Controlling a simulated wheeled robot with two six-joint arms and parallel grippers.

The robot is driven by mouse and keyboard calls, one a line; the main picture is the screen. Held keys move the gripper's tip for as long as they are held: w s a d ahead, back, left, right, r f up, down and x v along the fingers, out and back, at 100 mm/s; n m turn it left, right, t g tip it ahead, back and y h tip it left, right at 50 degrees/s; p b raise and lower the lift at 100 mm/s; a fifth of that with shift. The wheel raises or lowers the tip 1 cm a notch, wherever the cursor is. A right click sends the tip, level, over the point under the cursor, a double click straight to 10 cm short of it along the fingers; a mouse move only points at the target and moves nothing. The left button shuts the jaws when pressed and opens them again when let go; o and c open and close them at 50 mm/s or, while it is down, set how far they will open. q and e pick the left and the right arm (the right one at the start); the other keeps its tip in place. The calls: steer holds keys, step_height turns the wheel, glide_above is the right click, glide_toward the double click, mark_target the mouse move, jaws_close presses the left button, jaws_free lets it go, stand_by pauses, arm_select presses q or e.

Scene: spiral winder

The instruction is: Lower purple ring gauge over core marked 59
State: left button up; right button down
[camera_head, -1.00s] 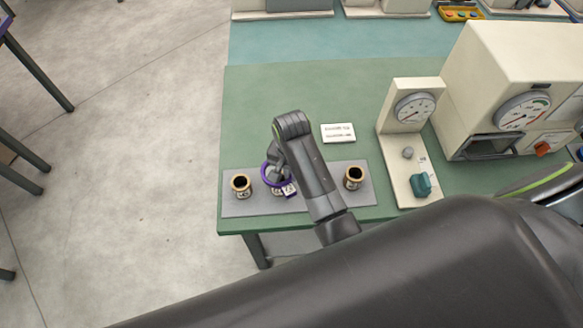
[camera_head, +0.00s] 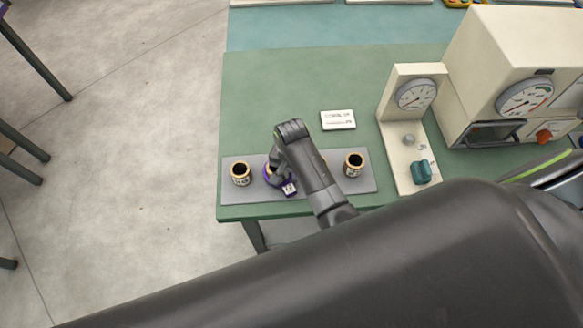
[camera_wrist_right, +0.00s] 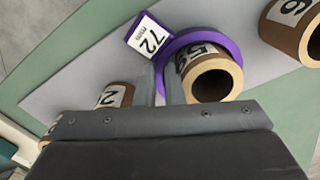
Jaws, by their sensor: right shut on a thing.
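The purple ring gauge (camera_wrist_right: 228,50), with a white tag reading 72 (camera_wrist_right: 150,40), is around the brown core marked 59 (camera_wrist_right: 217,80) in the right wrist view. The core's pale rim stands above the ring, which looks low around it; whether it touches the plate is unclear. My right gripper (camera_wrist_right: 163,82) is shut on the ring's near edge, beside the core. In the head view the ring (camera_head: 270,180) and its tag (camera_head: 290,189) show partly behind my right gripper (camera_head: 278,172). My left gripper is not in view.
The grey plate (camera_head: 225,192) also holds a core at its left end (camera_head: 241,174), one at its right end (camera_head: 354,164) and one mostly hidden by my arm. A white card (camera_head: 338,120) lies behind. A dial stand (camera_head: 400,150) is to the right.

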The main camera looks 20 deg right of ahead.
steer(key=shift+w+f, duration=0.25)
steer(key=shift+f, duration=0.3)
steer(key=shift+s, duration=0.3)
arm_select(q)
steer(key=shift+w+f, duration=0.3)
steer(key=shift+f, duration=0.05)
arm_select(e)
steer(key=c, duration=1.5)
jaws_free()
